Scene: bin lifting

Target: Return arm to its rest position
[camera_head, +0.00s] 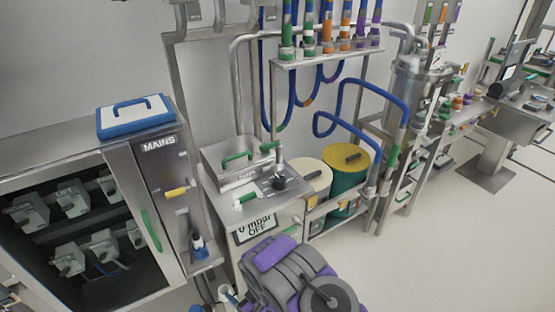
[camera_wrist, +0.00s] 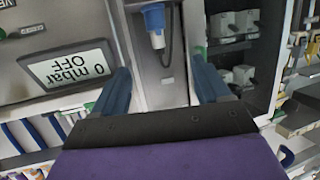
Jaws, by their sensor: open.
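My arm (camera_head: 295,280), purple and grey, reaches in from the bottom edge of the head view, in front of the steel station. The fingers of my gripper are not clearly seen there. In the wrist view my gripper (camera_wrist: 160,80) shows two blue fingers set wide apart, with nothing held between them. Behind the gap are a steel panel and a blue-and-white plug-like fitting (camera_wrist: 154,22). The wrist view appears upside down, with the "0 mbar OFF" display (camera_wrist: 72,68) inverted at left.
A cabinet (camera_head: 152,165) marked MAINS stands left, with a white-and-blue handled box (camera_head: 135,117) on top. The steel station (camera_head: 262,208) and yellow-lidded drum (camera_head: 347,158) stand close beyond my arm. Blue hoses (camera_head: 345,118) hang behind. Open floor (camera_head: 450,250) lies right.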

